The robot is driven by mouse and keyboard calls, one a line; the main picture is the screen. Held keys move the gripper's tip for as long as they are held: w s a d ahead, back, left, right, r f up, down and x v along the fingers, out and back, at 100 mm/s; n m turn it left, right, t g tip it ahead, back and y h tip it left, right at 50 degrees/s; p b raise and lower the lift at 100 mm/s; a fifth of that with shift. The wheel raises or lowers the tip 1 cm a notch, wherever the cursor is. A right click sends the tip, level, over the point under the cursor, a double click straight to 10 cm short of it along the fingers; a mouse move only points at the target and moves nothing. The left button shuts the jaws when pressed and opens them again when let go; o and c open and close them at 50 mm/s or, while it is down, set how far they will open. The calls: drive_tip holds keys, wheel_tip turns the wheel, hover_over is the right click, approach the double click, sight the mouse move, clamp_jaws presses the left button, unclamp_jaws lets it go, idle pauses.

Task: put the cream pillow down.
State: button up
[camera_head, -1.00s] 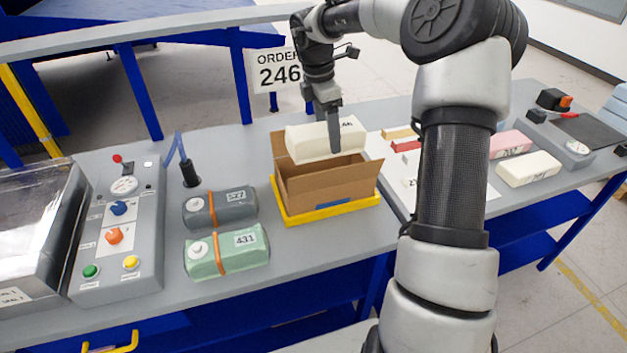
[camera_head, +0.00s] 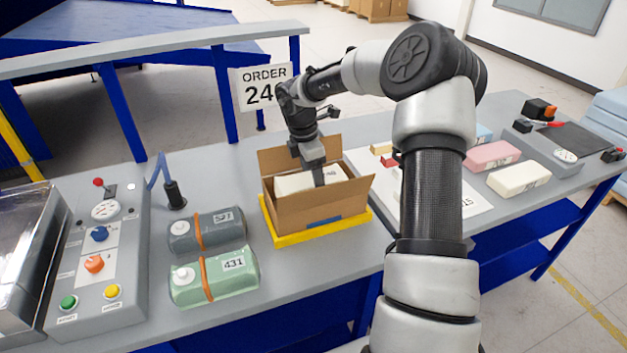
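The cream pillow (camera_head: 296,183) is a pale block inside the open cardboard box (camera_head: 312,212), its top near the level of the rim. The box stands in a yellow tray (camera_head: 283,240) on the grey bench. My gripper (camera_head: 318,176) points down into the box at the pillow. One dark finger shows against the pillow's near side; the other is hidden, and I cannot see whether the fingers press on it. I cannot tell if the pillow rests on the box floor.
A grey pack (camera_head: 225,230) and a green pack (camera_head: 225,279) lie left of the box, beside a control panel (camera_head: 95,255). Right of my arm lie a pink block (camera_head: 492,156) and another cream block (camera_head: 518,179). An order sign (camera_head: 262,87) stands behind the box. The box flaps stand open.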

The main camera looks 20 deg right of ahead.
sight(307, 179)
drive_tip(key=shift+f, duration=0.55)
drive_tip(key=o, duration=1)
drive_tip(key=shift+r, duration=0.1)
drive_tip(key=r, duration=0.4)
drive_tip(key=a+r, duration=0.1)
drive_tip(key=r, duration=0.8)
drive_tip(key=shift+a+p, duration=0.4)
